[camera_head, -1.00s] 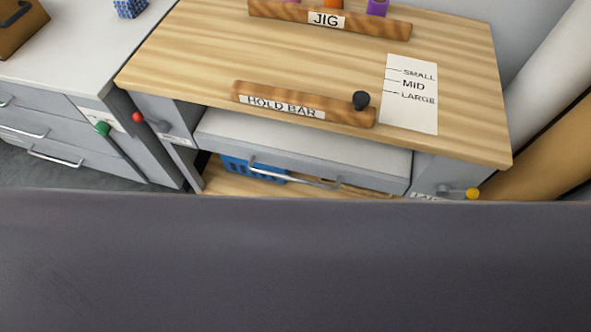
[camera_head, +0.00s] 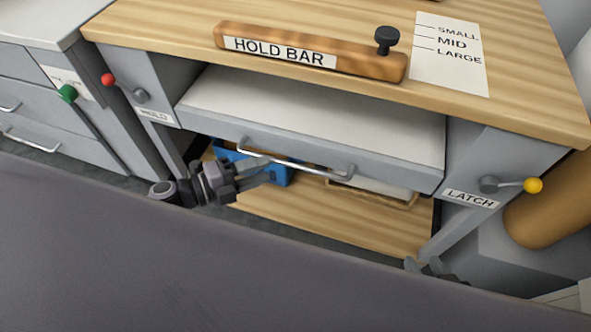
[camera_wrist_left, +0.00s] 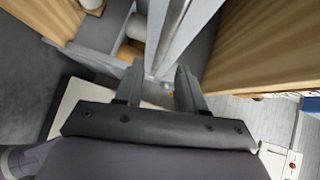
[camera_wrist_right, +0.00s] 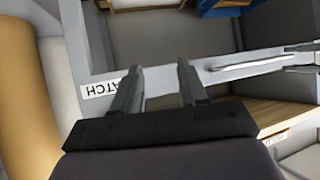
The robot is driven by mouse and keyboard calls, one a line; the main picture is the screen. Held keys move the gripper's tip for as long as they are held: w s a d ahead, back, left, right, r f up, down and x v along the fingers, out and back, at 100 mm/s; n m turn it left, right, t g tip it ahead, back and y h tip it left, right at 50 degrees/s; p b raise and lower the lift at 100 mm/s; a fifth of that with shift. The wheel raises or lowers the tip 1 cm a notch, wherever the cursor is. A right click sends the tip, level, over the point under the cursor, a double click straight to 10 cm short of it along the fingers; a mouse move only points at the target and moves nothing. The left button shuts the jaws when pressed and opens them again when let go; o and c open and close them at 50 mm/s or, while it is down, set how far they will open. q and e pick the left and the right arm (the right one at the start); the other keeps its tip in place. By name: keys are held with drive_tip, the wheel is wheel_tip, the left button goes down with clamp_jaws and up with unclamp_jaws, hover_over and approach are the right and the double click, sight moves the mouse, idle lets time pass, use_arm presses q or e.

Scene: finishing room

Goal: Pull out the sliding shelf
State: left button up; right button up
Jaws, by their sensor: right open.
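The sliding shelf (camera_head: 320,110) is a pale board with a grey front, set under the wooden bench top. Its bar handle (camera_head: 300,165) is on the front. My left gripper (camera_head: 268,170) is open, its fingers close to the left part of the handle; I cannot tell whether they straddle it. In the left wrist view a grey bar-like part (camera_wrist_left: 168,40) lies ahead of its fingertips. My right gripper (camera_wrist_right: 158,75) is open and empty, with the shelf front ahead of it; it shows only partly at the head view's lower right. The latch lever (camera_head: 532,185) has a yellow knob and a LATCH label.
The hold bar (camera_head: 310,52) lies on the bench top (camera_head: 530,60). A red-knobbed lever (camera_head: 108,80) is on the left post, a green knob (camera_head: 67,93) on the drawer cabinet. A blue crate (camera_head: 275,174) stands on the lower wooden shelf (camera_head: 330,222).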

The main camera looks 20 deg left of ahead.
sight(286, 163)
use_arm(q)
drive_tip(key=shift+b+x, duration=0.45)
drive_tip(key=shift+x, duration=3.1)
clamp_jaws()
